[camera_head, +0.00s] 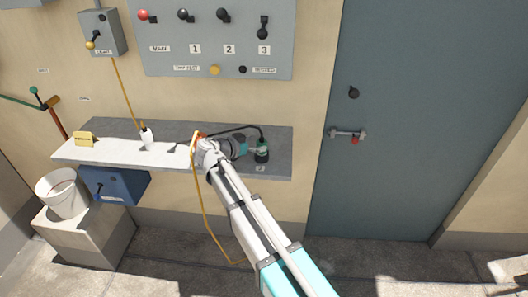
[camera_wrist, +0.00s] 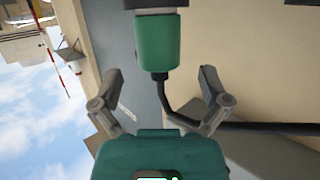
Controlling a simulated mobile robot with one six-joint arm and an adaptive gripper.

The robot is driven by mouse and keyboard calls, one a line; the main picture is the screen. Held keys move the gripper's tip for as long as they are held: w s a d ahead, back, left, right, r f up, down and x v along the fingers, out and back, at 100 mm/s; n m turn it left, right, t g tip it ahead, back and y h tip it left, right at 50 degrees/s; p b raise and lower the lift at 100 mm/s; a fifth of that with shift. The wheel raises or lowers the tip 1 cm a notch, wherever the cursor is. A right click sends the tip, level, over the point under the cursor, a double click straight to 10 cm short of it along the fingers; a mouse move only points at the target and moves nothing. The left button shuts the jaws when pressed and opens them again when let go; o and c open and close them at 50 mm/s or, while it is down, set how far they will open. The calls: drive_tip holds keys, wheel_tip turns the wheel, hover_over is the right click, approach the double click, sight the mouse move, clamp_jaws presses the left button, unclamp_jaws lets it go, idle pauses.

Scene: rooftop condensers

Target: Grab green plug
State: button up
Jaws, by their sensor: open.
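The green plug (camera_head: 261,153) stands upright on the grey right part of the shelf, with a black cable (camera_head: 233,128) leaving its top and arching to the left. In the wrist view the green plug (camera_wrist: 159,42) is at the top centre, with a pale band and a dark part at its far end. My gripper (camera_wrist: 160,76) is open, its two fingers spread on either side of the cable end of the plug. No finger visibly touches the plug. In the head view my gripper (camera_head: 250,150) is just left of the plug, its fingers hard to make out.
The shelf (camera_head: 85,150) also bears a white bottle-like item (camera_head: 147,138) and a yellow block (camera_head: 84,139). A switch panel (camera_head: 215,55) hangs above. A blue box (camera_head: 115,185) and a white bucket (camera_head: 62,194) are lower left. A grey door (camera_head: 410,150) is right.

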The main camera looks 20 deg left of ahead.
sight(262, 141)
drive_tip(key=shift+b+x, duration=0.3)
drive_tip(key=shift+x, duration=1.1)
drive_tip(key=c, duration=1.3)
drive_tip(key=shift+r, duration=0.1)
wheel_tip(262, 141, up, 3)
drive_tip(key=p, duration=0.3)
drive_tip(key=shift+f, duration=0.2)
drive_tip(key=s+a+r+p, duration=0.1)
drive_tip(key=s+r+p, duration=0.9)
drive_tip(key=s, duration=0.4)
